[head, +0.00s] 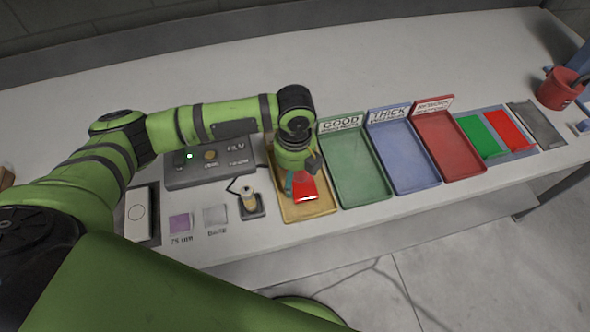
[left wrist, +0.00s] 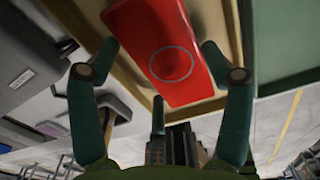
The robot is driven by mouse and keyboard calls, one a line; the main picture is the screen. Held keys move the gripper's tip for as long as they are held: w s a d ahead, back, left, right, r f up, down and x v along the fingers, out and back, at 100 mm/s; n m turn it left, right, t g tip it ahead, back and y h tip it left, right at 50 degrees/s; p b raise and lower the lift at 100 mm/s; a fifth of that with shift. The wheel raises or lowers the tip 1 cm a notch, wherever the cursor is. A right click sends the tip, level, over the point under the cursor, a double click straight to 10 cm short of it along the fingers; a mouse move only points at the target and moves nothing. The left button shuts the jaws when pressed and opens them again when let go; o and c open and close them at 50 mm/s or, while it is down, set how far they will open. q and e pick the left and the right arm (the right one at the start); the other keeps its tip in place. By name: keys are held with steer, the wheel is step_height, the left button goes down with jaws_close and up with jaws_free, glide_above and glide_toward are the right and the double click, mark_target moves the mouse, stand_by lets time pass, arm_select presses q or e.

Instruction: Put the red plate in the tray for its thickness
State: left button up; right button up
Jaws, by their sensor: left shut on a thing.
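The red plate (head: 306,189) is at the yellow tray (head: 312,211). My left gripper (head: 295,184) is shut on it. In the left wrist view the plate (left wrist: 140,25) shows a round ring mark between the teal fingers (left wrist: 160,50). I cannot tell whether the plate touches the tray floor. To the right stand three empty trays: a green one labelled GOOD (head: 354,172), a blue one labelled THICK (head: 404,160) and a red one (head: 450,147) whose label I cannot read. My right gripper is not in view.
Left of the yellow tray are a grey gauge box (head: 185,178) with a green light, a small probe stand (head: 249,203) and purple (head: 180,224) and grey sample squares. Green and red plates (head: 509,130) lie far right, near a red cup (head: 558,92). The table behind is clear.

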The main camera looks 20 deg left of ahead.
arm_select(q)
steer(key=shift+f, duration=0.1)
steer(key=o, duration=1.2)
step_height(320, 180, up, 12)
